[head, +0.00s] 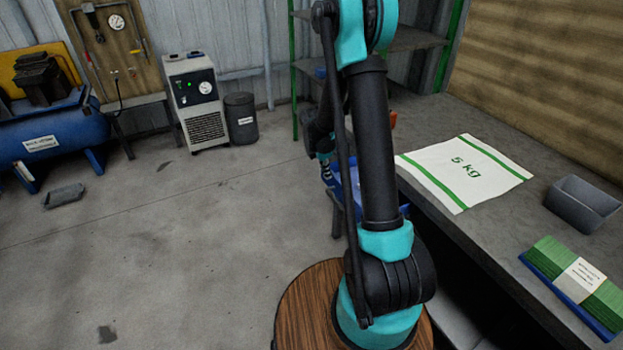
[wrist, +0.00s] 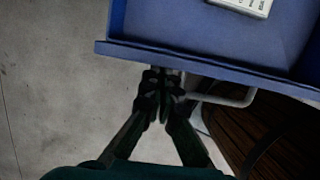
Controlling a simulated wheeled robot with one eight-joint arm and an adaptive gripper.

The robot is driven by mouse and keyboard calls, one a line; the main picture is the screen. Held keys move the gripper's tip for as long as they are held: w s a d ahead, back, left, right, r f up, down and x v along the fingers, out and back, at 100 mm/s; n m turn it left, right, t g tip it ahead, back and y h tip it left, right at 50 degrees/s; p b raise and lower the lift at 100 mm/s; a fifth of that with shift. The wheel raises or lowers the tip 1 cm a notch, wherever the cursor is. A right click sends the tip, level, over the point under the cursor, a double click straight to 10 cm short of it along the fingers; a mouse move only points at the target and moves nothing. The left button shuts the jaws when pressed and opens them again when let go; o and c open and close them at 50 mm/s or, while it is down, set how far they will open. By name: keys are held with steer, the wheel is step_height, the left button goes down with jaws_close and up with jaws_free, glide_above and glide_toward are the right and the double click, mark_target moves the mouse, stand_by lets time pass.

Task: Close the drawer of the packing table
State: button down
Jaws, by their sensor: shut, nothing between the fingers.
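The packing table (head: 450,222) with a grey top runs along the right in the head view. Its blue drawer (wrist: 200,56) stands open in the wrist view, with a white labelled item (wrist: 248,6) inside. A grey bar handle (wrist: 235,100) sticks out from the drawer front. My gripper (wrist: 163,82) is shut and empty, its fingertips at the drawer's front edge, left of the handle; I cannot tell whether they touch. In the head view, part of the blue drawer (head: 338,192) shows beside my arm, which hides much of it.
A sack marked 5 kg (head: 465,170), a grey bin (head: 582,204) and a blue tray of green sacks (head: 540,282) are on the tabletop. Green-framed shelves (head: 293,75) stand behind.

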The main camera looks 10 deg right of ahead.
steer(key=w+d, duration=0.1)
steer(key=d, duration=0.4)
steer(key=w+d, duration=0.2)
steer(key=d, duration=0.2)
steer(key=w+d, duration=0.1)
steer(key=d, duration=0.4)
steer(key=shift+w+d, duration=0.35)
steer(key=shift+w, duration=0.05)
steer(key=shift+d, duration=0.1)
